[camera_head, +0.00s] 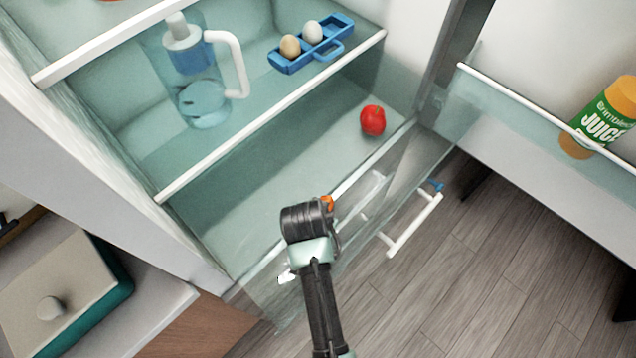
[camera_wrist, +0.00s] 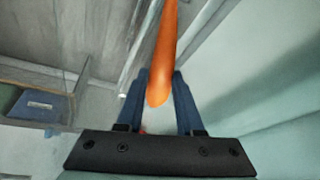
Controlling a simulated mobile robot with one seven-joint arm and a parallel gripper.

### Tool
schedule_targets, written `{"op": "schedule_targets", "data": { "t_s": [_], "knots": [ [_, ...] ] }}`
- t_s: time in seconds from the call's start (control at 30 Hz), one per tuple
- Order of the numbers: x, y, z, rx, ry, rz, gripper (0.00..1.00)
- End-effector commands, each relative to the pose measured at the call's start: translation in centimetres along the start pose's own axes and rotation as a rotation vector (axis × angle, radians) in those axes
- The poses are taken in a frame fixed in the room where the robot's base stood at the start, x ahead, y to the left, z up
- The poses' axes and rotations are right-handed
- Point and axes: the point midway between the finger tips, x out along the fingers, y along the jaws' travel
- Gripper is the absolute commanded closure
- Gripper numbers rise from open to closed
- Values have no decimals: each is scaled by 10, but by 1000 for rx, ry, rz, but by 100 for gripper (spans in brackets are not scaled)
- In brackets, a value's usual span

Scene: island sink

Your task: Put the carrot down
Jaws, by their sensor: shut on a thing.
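The orange carrot (camera_wrist: 165,60) is held between the two blue fingers of my gripper (camera_wrist: 160,85) in the wrist view. It points away from the gripper toward the top of that view. In the head view only a small orange bit of the carrot (camera_head: 327,203) shows beside my wrist, and the fingers are hidden behind it. My arm is over the front of an open clear drawer (camera_head: 250,220) at the bottom of the fridge. I cannot tell whether the carrot touches anything below it.
A red apple or tomato (camera_head: 373,120) lies in the drawer's back right. A jug (camera_head: 195,80) and a blue egg holder (camera_head: 290,62) stand on the shelf above. The open fridge door at right holds a juice bottle (camera_head: 606,115). The drawer's middle is clear.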

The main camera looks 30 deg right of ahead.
Motion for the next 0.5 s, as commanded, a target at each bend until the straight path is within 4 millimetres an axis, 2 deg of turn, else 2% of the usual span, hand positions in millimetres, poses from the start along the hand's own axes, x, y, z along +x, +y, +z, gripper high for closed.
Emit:
{"op": "schedule_targets", "data": {
  "t_s": [0.37, 0.4, 0.5],
  "knots": [
    [5, 0, 2, 0, 1, -1, 100],
    [6, 0, 2, 0, 1, 0, 62],
    [5, 0, 2, 0, 1, -1, 44]
  ]
}}
